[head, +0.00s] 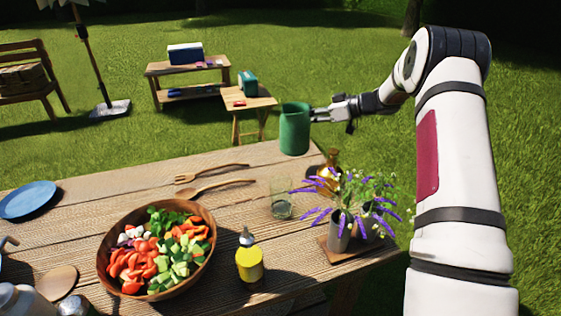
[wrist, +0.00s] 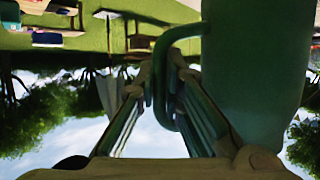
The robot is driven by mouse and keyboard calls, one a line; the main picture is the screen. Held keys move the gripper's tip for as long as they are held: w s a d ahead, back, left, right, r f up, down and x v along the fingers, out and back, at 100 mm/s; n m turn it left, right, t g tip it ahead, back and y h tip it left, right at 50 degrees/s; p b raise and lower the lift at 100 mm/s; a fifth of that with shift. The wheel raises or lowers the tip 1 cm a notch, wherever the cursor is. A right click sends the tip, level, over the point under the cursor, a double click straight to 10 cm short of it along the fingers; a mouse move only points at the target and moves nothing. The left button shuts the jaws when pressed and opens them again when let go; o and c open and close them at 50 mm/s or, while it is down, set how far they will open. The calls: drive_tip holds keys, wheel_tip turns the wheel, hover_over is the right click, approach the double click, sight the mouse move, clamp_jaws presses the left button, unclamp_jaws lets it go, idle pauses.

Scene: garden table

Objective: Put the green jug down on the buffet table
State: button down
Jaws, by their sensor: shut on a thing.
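The green jug (head: 294,130) is upright at the far right corner of the wooden buffet table (head: 120,185) in the head view. I cannot tell whether its base touches the tabletop or hangs just above it. My gripper (head: 322,115) comes from the right and is shut on the jug's handle. In the wrist view the jug (wrist: 255,70) fills the right side, and its handle (wrist: 165,75) passes between my gripper's fingers (wrist: 162,85). The view appears upside down.
A glass (head: 281,199), an amber bottle (head: 331,165) and a flower arrangement (head: 340,228) stand near the jug. Wooden utensils (head: 215,186) lie to its left. A salad bowl (head: 158,250), a yellow bottle (head: 249,265) and a blue plate (head: 28,200) occupy the table. Bare boards show around the utensils.

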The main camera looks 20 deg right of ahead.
drive_tip(key=shift+w+d+m+t+h+b, duration=0.95)
drive_tip(key=shift+w+m+t+h+b, duration=1.45)
drive_tip(key=shift+w+m+h, duration=1.45)
drive_tip(key=shift+n+g+y, duration=0.25)
drive_tip(key=shift+n+g, duration=0.05)
drive_tip(key=shift+n, duration=0.05)
drive_tip(key=f+b, duration=0.1)
drive_tip(key=f, duration=0.2)
drive_tip(key=f+b, duration=0.2)
drive_tip(key=f, duration=0.1)
drive_tip(key=f+b, duration=0.2)
drive_tip(key=f, duration=0.1)
drive_tip(key=shift+w+f, duration=0.1)
drive_tip(key=shift+w, duration=0.25)
drive_tip(key=shift+f, duration=0.15)
drive_tip(key=c, duration=1.7)
unclamp_jaws()
drive_tip(key=shift+s+d+r, duration=0.1)
drive_tip(key=shift+s+r, duration=0.05)
drive_tip(key=shift+r, duration=0.05)
drive_tip(key=p+v, duration=0.2)
drive_tip(key=v, duration=0.9)
drive_tip(key=shift+s+r, duration=0.2)
drive_tip(key=shift+s, duration=0.1)
